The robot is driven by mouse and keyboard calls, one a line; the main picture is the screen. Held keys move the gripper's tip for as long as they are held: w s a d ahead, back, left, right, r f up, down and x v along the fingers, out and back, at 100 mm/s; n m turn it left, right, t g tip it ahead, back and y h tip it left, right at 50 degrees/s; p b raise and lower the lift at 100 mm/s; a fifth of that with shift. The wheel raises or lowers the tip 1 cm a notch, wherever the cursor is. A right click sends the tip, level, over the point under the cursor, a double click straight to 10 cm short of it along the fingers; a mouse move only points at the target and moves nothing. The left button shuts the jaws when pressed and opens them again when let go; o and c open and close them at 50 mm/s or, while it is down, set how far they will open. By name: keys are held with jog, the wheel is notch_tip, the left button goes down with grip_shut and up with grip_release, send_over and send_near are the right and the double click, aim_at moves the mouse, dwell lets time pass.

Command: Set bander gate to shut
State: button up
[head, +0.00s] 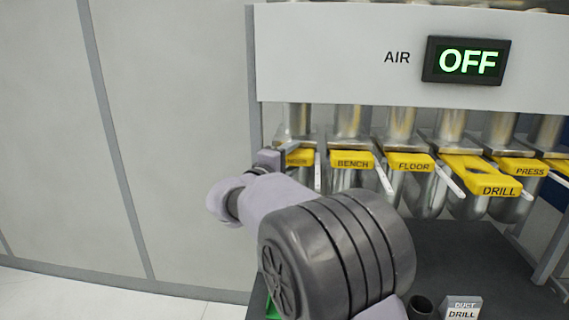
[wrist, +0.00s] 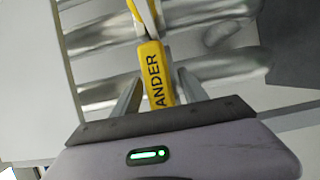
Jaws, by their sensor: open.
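The bander gate is a yellow tab (head: 299,158) at the left end of a row of gates under metal duct pipes. Its label is partly hidden by my gripper in the head view. In the wrist view the yellow tab (wrist: 157,75) reads "ANDER" and lies between my two fingers. My gripper (wrist: 160,92) is open, with one finger on each side of the tab; a gap shows at least on the left. In the head view my gripper (head: 287,158) is at the tab. The bander tab sits roughly in line with the bench tab.
The bench (head: 352,161), floor (head: 410,162) and press (head: 522,167) gates stand to the right. The drill gate (head: 488,188) sticks out farther. A sign (head: 467,61) reads AIR OFF. A "DUCT DRILL" block (head: 462,308) stands on the dark surface below.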

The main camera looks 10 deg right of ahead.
jog(key=p+v, duration=0.2)
jog(key=v, duration=1.5)
jog(key=shift+p, duration=0.3)
jog(key=shift+s, duration=0.1)
